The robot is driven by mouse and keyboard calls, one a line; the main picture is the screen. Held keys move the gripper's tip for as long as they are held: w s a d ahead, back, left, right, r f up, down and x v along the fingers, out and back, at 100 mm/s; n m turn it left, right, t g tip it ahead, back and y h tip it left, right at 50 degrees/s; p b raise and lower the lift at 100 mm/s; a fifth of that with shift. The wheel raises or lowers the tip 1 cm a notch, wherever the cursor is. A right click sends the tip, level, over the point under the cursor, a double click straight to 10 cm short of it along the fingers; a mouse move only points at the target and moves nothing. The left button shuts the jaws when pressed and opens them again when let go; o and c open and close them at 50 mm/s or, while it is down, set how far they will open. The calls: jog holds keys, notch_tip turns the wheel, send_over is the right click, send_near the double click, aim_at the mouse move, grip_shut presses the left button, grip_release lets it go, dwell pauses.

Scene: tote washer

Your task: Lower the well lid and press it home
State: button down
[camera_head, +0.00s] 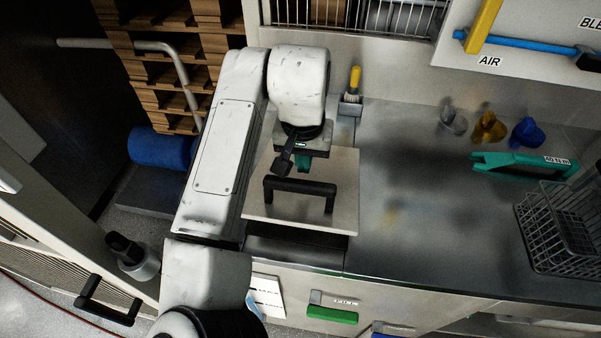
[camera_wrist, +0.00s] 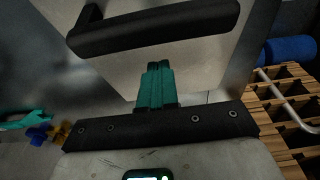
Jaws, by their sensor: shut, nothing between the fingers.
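The well lid (camera_head: 335,215) is a pale square panel with a black bar handle (camera_head: 300,187) in the head view. A dark gap shows below its near edge, and its exact tilt is hard to tell. My gripper (camera_head: 303,168) is over the lid, on the far side of the handle and apart from it. In the wrist view its teal fingers (camera_wrist: 155,68) are together and empty, pointing at the lid face (camera_wrist: 190,65). The handle (camera_wrist: 160,30) crosses the top of that view, beyond the fingertips. Whether the fingers touch the lid cannot be told. The well itself is mostly hidden.
A brush (camera_head: 354,84) stands behind the lid. To the right are coloured knobs (camera_head: 488,127), a teal handled tool (camera_head: 520,162) and a wire basket (camera_head: 560,230). The steel counter (camera_head: 410,230) right of the lid is clear. Wooden pallets (camera_head: 165,65) stand at the back left.

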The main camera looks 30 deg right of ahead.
jog(key=shift+f+b, duration=2.2)
jog(key=shift+f, duration=1.9)
dwell(0.3)
jog(key=shift+r+p, duration=4.05)
jog(key=shift+r, duration=0.5)
